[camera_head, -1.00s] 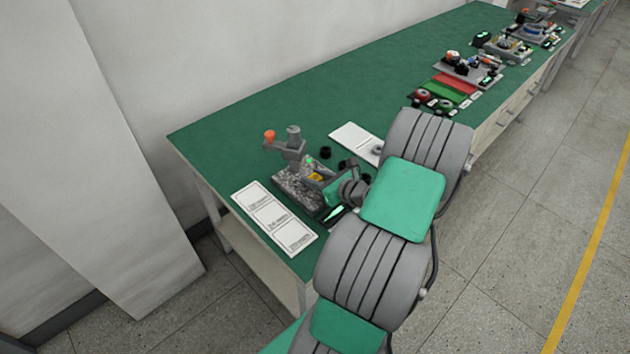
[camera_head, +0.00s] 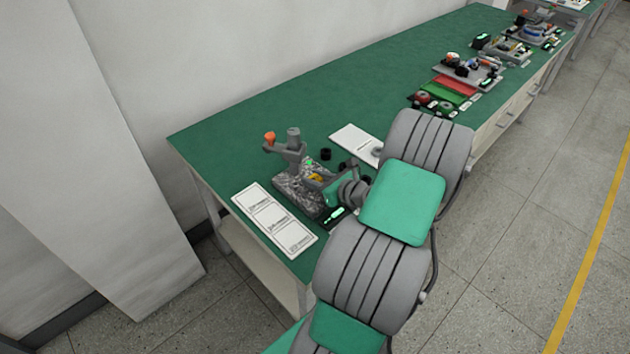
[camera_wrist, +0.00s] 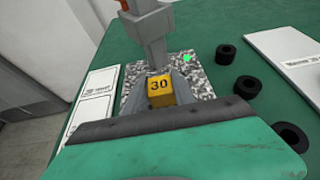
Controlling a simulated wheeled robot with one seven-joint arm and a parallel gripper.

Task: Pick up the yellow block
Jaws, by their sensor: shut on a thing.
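The yellow block (camera_wrist: 161,92) is marked "30" and shows in the wrist view, between my gripper's fingers. In the head view only a small yellow patch of the block (camera_head: 316,178) shows near my gripper (camera_head: 330,181). My gripper (camera_wrist: 160,99) is shut on the block, over a speckled granite base (camera_wrist: 203,86). I cannot tell whether the block touches the base. A grey post with an upright column (camera_wrist: 150,40) stands on that base, right beyond the block. The base also shows in the head view (camera_head: 291,189).
A white card with printed boxes (camera_head: 272,222) lies left of the base. A white sheet (camera_head: 353,139) and black rings (camera_wrist: 247,87) lie to the right. The green table (camera_head: 290,105) is clear behind. Parts trays (camera_head: 468,72) stand at the far right.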

